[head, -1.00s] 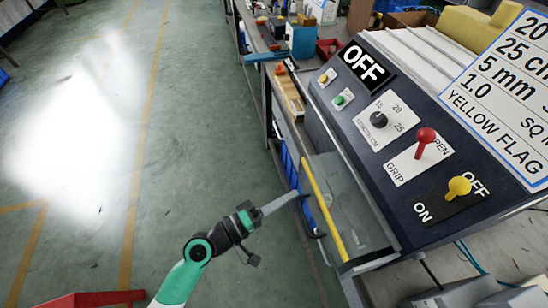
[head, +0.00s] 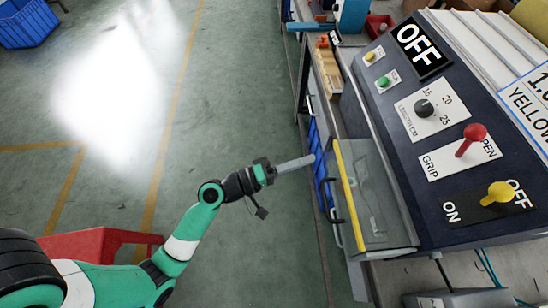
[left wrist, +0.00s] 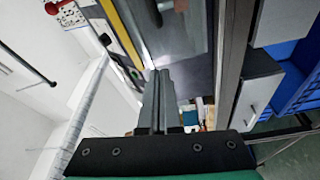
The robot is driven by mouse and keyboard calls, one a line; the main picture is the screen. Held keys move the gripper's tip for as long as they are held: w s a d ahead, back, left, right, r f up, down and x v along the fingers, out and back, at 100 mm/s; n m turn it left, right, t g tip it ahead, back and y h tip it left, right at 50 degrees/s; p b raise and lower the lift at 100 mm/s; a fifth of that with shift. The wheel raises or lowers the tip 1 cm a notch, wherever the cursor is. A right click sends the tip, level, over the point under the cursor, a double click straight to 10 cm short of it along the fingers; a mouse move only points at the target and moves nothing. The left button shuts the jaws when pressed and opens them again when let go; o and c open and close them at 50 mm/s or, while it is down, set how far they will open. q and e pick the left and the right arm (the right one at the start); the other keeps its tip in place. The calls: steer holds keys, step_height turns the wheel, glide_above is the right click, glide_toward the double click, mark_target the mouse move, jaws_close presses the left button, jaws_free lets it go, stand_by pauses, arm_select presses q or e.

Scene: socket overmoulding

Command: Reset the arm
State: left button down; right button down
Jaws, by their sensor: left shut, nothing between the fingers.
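My left gripper (head: 308,160) reaches in from the lower left in the head view. Its grey fingers are shut with nothing between them. The fingertips point right, toward the machine's clear guard with a yellow edge (head: 347,195), and look close to it; I cannot tell the exact gap. In the left wrist view the closed fingers (left wrist: 160,78) point up the picture, with the yellow edge (left wrist: 122,33) beyond to the left. My right gripper is in neither view.
The control panel (head: 450,125) at the right has a red GRIP lever (head: 474,133), a yellow ON/OFF lever (head: 499,192), a length dial (head: 424,108) and an OFF display (head: 420,42). Blue bins (left wrist: 300,85) sit below the bench. Open floor lies left.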

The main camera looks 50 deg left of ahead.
arm_select(q)
steer(key=v, duration=0.8)
steer(key=shift+s+d, duration=0.3)
steer(key=shift+s, duration=0.05)
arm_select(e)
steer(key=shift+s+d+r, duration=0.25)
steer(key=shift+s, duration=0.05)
arm_select(q)
steer(key=shift+f, duration=0.15)
